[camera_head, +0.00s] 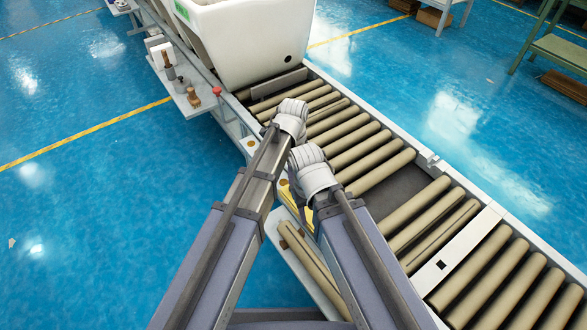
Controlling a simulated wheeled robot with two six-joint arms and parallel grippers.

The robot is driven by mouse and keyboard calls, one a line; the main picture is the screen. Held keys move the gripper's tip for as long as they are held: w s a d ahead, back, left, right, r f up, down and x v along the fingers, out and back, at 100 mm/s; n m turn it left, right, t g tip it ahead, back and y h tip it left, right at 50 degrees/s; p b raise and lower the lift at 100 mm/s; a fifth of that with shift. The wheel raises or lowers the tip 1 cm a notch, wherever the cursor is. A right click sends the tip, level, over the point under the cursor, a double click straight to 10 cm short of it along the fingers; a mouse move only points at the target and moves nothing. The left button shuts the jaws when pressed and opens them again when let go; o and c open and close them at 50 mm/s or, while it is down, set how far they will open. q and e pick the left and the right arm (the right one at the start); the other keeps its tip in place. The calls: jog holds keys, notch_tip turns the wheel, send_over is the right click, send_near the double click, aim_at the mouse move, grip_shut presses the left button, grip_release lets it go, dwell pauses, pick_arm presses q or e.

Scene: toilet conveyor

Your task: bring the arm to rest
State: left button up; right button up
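My two arms reach up from the bottom of the head view over the near side of the roller conveyor (369,158). The left arm ends in view at a rounded white-grey joint, and the right arm ends at a similar joint a little nearer and to the right. No gripper fingers show on either arm, so I cannot see what they hold. A white toilet (248,42) sits on the conveyor at the top, beyond both arms, and its upper part is cut off by the frame edge.
A side shelf (199,101) with small brown and dark parts is fixed along the conveyor's left side. A green-framed rack (560,50) stands at the top right. Blue floor (90,200) with yellow lines is clear at the left.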

dwell(0.3)
pick_arm(q)
jog(key=s+a+n, duration=0.5)
jog(key=a+n, duration=0.4)
jog(key=n, duration=0.1)
jog(key=s+a+n, duration=0.5)
jog(key=a+n, duration=0.4)
jog(key=n, duration=0.1)
jog(key=s+d+m+y, duration=0.1)
jog(key=s+d+m, duration=0.4)
jog(key=d, duration=0.6)
notch_tip(320, 180, up, 27)
jog(key=n+p, duration=0.1)
jog(key=p, duration=2.6)
jog(key=shift+s+a, duration=0.2)
jog(key=shift+s, duration=0.25)
